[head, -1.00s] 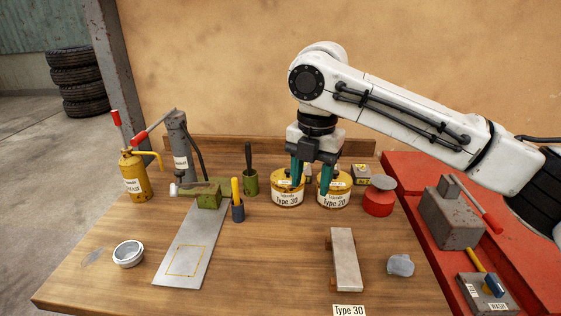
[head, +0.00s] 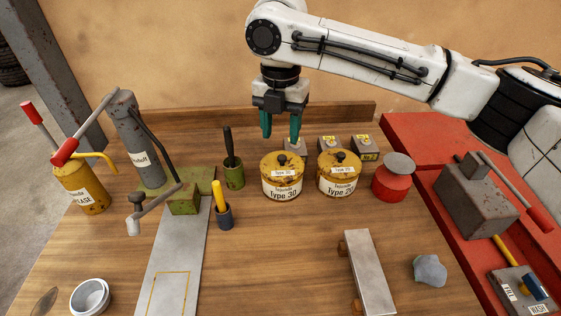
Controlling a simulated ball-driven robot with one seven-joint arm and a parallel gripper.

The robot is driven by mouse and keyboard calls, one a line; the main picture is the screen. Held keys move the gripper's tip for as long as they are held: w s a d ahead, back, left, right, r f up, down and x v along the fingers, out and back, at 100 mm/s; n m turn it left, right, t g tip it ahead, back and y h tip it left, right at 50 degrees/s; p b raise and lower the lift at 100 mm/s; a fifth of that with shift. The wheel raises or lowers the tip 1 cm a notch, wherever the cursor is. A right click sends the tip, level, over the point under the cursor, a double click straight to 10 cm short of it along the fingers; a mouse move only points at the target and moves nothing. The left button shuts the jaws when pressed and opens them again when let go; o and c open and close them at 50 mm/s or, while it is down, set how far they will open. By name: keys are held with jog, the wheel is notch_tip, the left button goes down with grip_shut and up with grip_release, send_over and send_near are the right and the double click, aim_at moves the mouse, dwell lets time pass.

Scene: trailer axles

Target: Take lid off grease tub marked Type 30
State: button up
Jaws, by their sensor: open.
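The grease tub marked Type 30 (head: 282,187) is a yellow tub in the middle of the bench. Its yellow lid (head: 270,163) sits on it, with a dark knob (head: 282,160) on top and a small Type 30 label. A similar tub marked Type 20 (head: 338,184) stands just to its right with its own lid and dark knob on. My gripper (head: 281,138) points down with its two green fingers apart and empty. In the picture it is just above and behind the Type 30 lid, and it appears clear of the knob.
A green cup with a dark handle (head: 233,175) stands left of the tubs. A red can (head: 391,181) stands right of them. Several small labelled blocks (head: 328,145) sit behind. A grey bar (head: 369,272) lies in front.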

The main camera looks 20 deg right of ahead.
aim_at(282, 156)
jog(key=shift+w+d+f, duration=0.1)
jog(key=shift+f, duration=1.6)
jog(key=shift+d+f, duration=0.1)
jog(key=shift+f, duration=1.55)
jog(key=shift+c, duration=0.4)
grip_shut()
